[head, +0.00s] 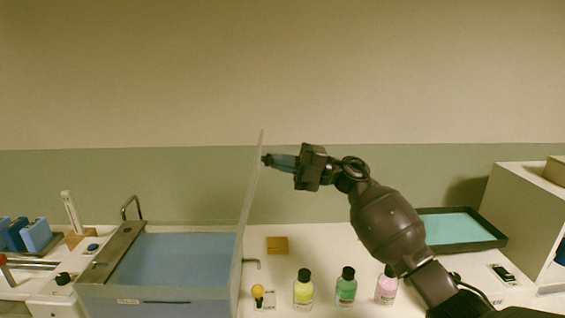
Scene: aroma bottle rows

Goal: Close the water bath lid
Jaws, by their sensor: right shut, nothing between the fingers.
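The water bath (160,300) is a grey box at the lower left with blue water showing in its open top. Its lid (250,195) is a thin pale panel standing nearly upright along the bath's right edge, leaning slightly to the right at the top. My right gripper (266,159) is shut and empty, pointing left. Its fingertips are at the right face of the lid near the top; I cannot tell whether they touch it. My left gripper is not in view.
Yellow (303,291), green (346,290) and pink (386,289) bottles stand in a row beneath my right arm. A small yellow-topped item (258,292) is beside the bath. A dark-rimmed tray (497,238) and white box (520,215) are at right. Blue items (36,235) stand at far left.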

